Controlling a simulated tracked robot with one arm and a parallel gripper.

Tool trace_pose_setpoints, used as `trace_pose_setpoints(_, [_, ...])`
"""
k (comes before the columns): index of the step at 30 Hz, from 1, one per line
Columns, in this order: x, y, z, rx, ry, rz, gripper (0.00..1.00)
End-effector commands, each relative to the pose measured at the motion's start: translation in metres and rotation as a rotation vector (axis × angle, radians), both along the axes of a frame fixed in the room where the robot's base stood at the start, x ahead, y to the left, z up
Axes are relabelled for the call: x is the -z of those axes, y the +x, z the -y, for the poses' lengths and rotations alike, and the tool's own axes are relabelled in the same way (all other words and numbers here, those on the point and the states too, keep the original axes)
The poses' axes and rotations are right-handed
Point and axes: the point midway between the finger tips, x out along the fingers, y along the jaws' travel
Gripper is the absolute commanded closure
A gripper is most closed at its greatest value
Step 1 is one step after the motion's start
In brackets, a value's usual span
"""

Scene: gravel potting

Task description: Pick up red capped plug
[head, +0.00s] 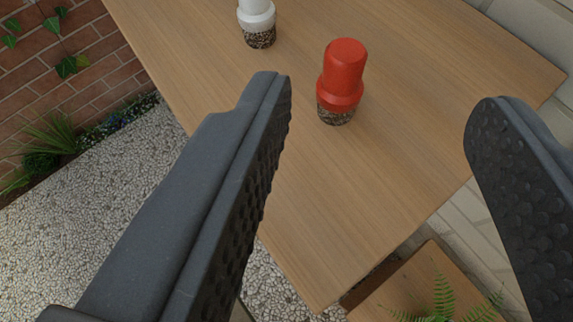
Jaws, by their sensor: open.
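The red capped plug (343,75) stands upright on the wooden table, with a red cap on top and a speckled gravel-like base below. My gripper (378,90) is open, its two dark fingers wide apart and nothing between them touching. In the picture the plug appears between the fingers, closer to the left finger, and beyond the fingertips. The plug is fully visible.
A white capped plug (257,22) stands on the table (420,130) to the left and farther back, its top cut off by the frame. A fern (443,300) sits low at the bottom right. Pebble ground and a brick wall lie left.

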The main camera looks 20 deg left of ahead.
Motion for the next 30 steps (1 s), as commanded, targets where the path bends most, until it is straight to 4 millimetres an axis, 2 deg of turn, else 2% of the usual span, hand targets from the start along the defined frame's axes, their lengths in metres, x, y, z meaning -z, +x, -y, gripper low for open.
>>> trace_pose_setpoints(1, [0.014, -0.002, -0.003, -0.012, 0.012, -0.015, 0.50])
trace_pose_setpoints(3, [0.022, -0.001, -0.006, -0.025, 0.021, -0.020, 0.50])
trace_pose_setpoints(12, [0.041, 0.031, -0.013, -0.029, 0.024, -0.023, 0.50])
trace_pose_setpoints(21, [0.057, 0.064, -0.017, -0.026, 0.024, -0.024, 0.50])
trace_pose_setpoints(30, [0.060, 0.075, -0.018, -0.027, 0.022, -0.019, 0.50])
